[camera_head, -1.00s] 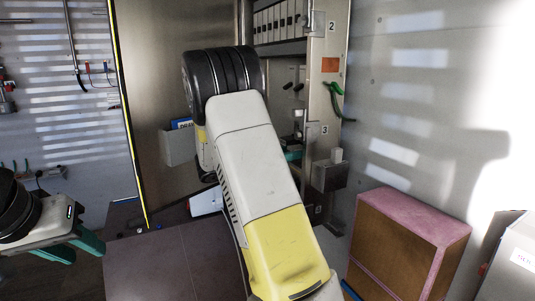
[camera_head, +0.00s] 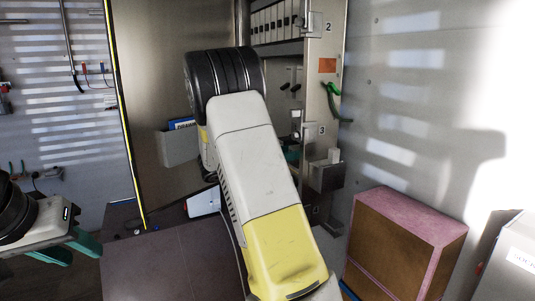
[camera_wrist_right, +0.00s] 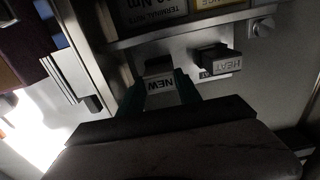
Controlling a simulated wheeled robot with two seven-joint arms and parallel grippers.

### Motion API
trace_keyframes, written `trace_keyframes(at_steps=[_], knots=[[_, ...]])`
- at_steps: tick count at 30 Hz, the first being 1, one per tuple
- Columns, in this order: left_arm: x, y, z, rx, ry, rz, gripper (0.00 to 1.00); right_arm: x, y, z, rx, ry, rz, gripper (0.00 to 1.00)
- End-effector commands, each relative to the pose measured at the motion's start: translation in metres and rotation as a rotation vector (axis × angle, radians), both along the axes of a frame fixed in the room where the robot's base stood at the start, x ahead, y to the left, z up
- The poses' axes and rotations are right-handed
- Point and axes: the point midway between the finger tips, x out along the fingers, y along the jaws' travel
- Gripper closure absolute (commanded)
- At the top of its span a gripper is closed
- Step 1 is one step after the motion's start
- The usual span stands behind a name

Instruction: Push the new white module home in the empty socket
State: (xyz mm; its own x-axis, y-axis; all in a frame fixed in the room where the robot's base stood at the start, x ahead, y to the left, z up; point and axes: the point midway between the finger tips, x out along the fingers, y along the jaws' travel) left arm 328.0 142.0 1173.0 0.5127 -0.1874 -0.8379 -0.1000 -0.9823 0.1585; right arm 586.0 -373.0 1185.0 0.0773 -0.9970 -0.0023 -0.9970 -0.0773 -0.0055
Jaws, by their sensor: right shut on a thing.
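The new module (camera_wrist_right: 161,84), with a pale face lettered NEW, shows in the right wrist view between the green fingers of my right gripper (camera_wrist_right: 160,98), which is shut on it. It is at the grey panel, with a dark area (camera_wrist_right: 159,65) just beyond its label; I cannot tell how deep it sits in a socket. In the head view my right arm hides the module, and only a bit of teal finger (camera_head: 292,154) shows beside the cabinet. My left gripper (camera_head: 68,248) is open and empty at the lower left, far from the cabinet.
A module lettered HEAT (camera_wrist_right: 222,60) sticks out of the panel beside the new one. The cabinet's edge (camera_head: 318,100) carries a metal holder (camera_head: 327,176) with a white block (camera_head: 334,155) in it. A pink-edged brown box (camera_head: 405,245) stands at the right.

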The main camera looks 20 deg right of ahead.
Motion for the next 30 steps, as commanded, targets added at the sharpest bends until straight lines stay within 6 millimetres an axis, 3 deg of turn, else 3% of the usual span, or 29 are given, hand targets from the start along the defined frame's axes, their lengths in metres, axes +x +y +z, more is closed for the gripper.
trace_keyframes(at_steps=[21, 22, 25, 30], knots=[[0.000, 0.000, 0.000, 0.000, 0.000, 0.000, 0.64, 0.001, -0.015, 0.000, 0.000, -0.001, 0.000, 0.99], [0.000, 0.000, 0.000, 0.000, 0.000, 0.000, 0.64, 0.001, -0.014, 0.000, 0.000, -0.001, 0.000, 0.54], [0.000, 0.000, 0.000, 0.000, 0.000, 0.000, 0.64, 0.001, -0.014, 0.000, 0.000, -0.001, 0.000, 0.34], [0.000, 0.000, 0.000, 0.000, 0.000, 0.000, 0.64, 0.001, -0.014, 0.000, 0.000, 0.000, 0.000, 0.34]])
